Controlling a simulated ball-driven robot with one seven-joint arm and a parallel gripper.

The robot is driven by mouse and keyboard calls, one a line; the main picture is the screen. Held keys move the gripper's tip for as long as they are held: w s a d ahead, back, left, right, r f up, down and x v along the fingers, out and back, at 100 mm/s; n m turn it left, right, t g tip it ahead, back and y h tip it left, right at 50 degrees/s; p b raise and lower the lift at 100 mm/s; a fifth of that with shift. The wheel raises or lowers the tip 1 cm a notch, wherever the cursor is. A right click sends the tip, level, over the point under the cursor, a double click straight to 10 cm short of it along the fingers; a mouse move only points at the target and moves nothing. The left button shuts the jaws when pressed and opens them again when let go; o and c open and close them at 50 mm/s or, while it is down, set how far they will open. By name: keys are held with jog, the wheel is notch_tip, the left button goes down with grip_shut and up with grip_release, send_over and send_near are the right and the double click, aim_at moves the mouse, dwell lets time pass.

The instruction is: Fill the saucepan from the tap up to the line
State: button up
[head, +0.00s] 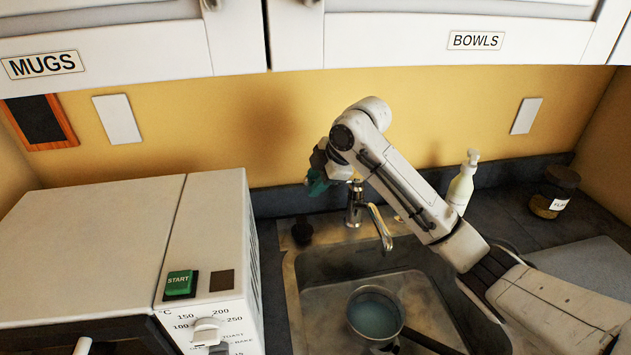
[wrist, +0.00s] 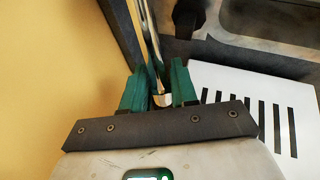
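The saucepan (head: 353,309) stands in the sink under the tap, its dark handle pointing to the lower right. Pale blue water (head: 375,318) shows inside it; I cannot make out a fill line. The chrome tap (head: 354,206) rises behind the sink, its spout (head: 381,229) curving over the basin. No stream is clearly visible below the spout. My gripper (head: 317,184) is beside the top of the tap. In the wrist view its green fingers (wrist: 160,90) are close together with the end of the metal tap lever (wrist: 162,100) between them, seemingly shut on it.
A toaster oven (head: 100,240) with a green start button fills the left counter. A soap bottle (head: 462,184) and a dark-lidded jar (head: 553,192) stand at the back right. Cupboards hang above. My arm crosses over the sink's right side.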

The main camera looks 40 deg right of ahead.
grip_shut()
jog(key=shift+s+d+r+t+y, duration=0.15)
jog(key=shift+r+t+y, duration=0.15)
jog(key=shift+r+y, duration=0.15)
jog(key=shift+s+d+r+t+y, duration=0.1)
jog(key=shift+r+t+y, duration=0.25)
jog(key=shift+r, duration=0.1)
jog(key=shift+o, duration=1.9)
grip_release()
jog(key=b+v, duration=0.1)
jog(key=v, duration=0.9)
jog(key=shift+r+b, duration=0.3)
jog(key=shift+r, duration=0.05)
